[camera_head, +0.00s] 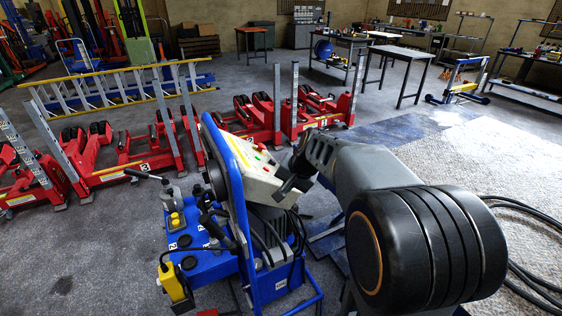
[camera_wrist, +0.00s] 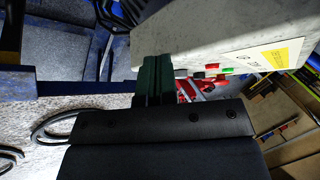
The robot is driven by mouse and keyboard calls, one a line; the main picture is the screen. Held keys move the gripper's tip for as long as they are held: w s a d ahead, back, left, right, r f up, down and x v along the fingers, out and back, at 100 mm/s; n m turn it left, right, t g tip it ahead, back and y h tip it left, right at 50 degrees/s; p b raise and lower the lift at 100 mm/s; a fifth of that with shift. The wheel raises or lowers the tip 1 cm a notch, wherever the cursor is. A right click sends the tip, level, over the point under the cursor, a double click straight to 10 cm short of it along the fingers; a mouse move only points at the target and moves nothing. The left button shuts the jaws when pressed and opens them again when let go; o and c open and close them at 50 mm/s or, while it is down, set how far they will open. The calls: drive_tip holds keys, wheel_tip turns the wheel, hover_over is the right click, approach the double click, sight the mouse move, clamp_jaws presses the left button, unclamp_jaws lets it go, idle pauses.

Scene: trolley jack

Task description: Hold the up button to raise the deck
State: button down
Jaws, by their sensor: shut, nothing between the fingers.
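The control box (camera_head: 248,172) is a beige, tilted panel on top of a blue upright frame, with small red and green buttons (camera_head: 262,158) on it. In the wrist view the box (camera_wrist: 225,28) fills the upper right. A red button (camera_wrist: 212,67) and a green button (camera_wrist: 228,72) stick out along its lower edge, near a yellow label (camera_wrist: 275,54). I cannot read which button is up. My gripper (camera_head: 288,188) is at the right side of the box. Its dark fingers (camera_wrist: 153,72) are shut and empty, left of the buttons. Whether the fingertips touch the box is unclear.
Blue jack equipment (camera_head: 205,255) with hoses and a yellow pendant (camera_head: 176,283) stands at the lower left. Red column lifts (camera_head: 130,160) and a ladder (camera_head: 110,87) lie behind. Black cables (camera_head: 530,270) lie on the floor at right. Workbenches stand along the back.

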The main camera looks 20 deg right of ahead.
drive_tip(key=w+d+r+m+t+p, duration=0.3)
drive_tip(key=w+d+m, duration=0.4)
drive_tip(key=w+d, duration=0.5)
drive_tip(key=shift+w+r+y+p, duration=0.4)
drive_tip(key=shift+w+r+p, duration=0.25)
drive_tip(key=shift+p, duration=0.15)
drive_tip(key=shift+s+a+f+b, duration=0.1)
drive_tip(key=shift+a+f+b, duration=0.9)
drive_tip(key=shift+f, duration=0.15)
drive_tip(key=shift+s+a+f+b, duration=0.15)
drive_tip(key=shift+a+f+b, duration=0.7)
drive_tip(key=shift+f+b, duration=0.25)
drive_tip(key=shift+s+a+f+b, duration=0.1)
drive_tip(key=shift+a+f+b, duration=0.85)
drive_tip(key=shift+f, duration=0.25)
drive_tip(key=shift+f, duration=0.15)
drive_tip(key=shift+a+f+b, duration=0.2)
drive_tip(key=shift+a+b, duration=0.05)
drive_tip(key=shift+b, duration=0.1)
